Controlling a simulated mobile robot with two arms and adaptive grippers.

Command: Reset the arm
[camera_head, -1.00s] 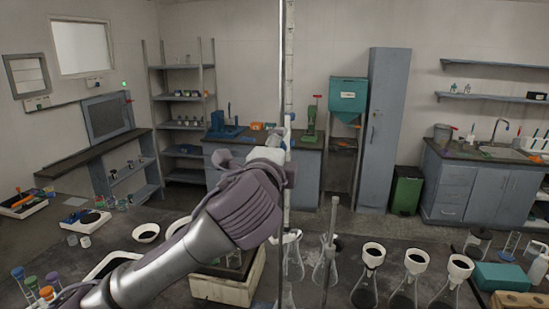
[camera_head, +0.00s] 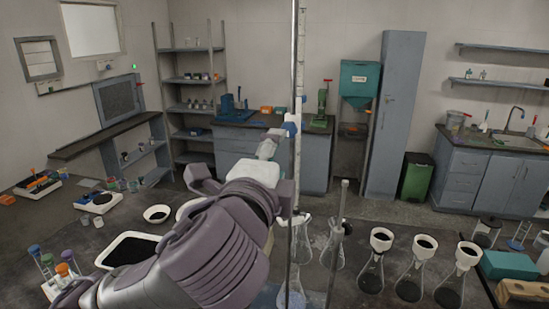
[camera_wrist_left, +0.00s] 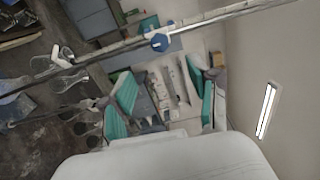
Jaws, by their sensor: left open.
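My left arm reaches in from the lower left of the head view, over the dark bench. The left gripper (camera_head: 270,146) is at its far end, partly hidden behind the wrist, close to the tall stand rod (camera_head: 297,75) and its blue clamp (camera_head: 290,129) in the picture. In the left wrist view the teal-padded fingers (camera_wrist_left: 160,80) are spread apart with nothing held between them. The rod and blue clamp (camera_wrist_left: 160,41) cross that view beyond the fingers; whether anything touches cannot be told. My right gripper is not in view.
Conical flasks with funnels (camera_head: 410,267) stand at the right of the bench. A white tray (camera_head: 107,262) with dark contents, a white bowl (camera_head: 157,214) and tubes with coloured caps (camera_head: 62,270) are on the left. A short rod (camera_head: 338,225) stands near the middle.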

